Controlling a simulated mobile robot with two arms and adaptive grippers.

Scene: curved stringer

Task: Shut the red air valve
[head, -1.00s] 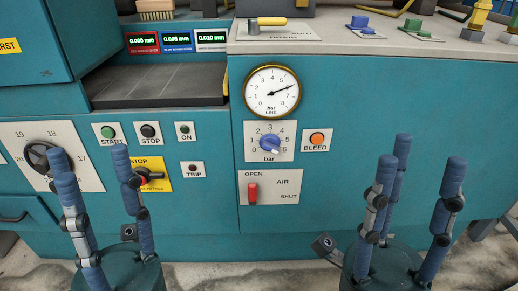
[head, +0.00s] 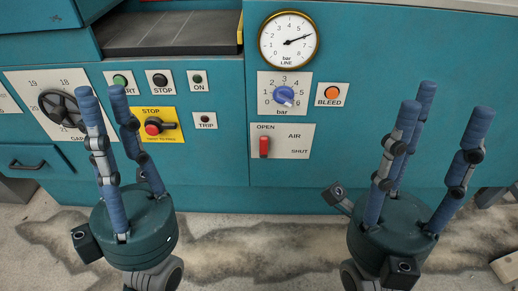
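The red air valve lever (head: 264,146) stands upright on a white plate (head: 296,140) marked OPEN at upper left, AIR in the middle and SHUT at lower right. The lever is under the OPEN mark. My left gripper (head: 101,98) has its blue fingers raised and apart, left of the plate, in front of the panel with the handwheel and the stop switch. My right gripper (head: 446,103) has its blue fingers spread and empty, right of the plate. Neither gripper touches the lever.
Above the plate are a blue bar knob (head: 284,96), an orange BLEED button (head: 332,92) and a round line gauge (head: 289,39). A red stop switch (head: 158,127) and a black handwheel (head: 62,108) are at left. The space before the valve plate is clear.

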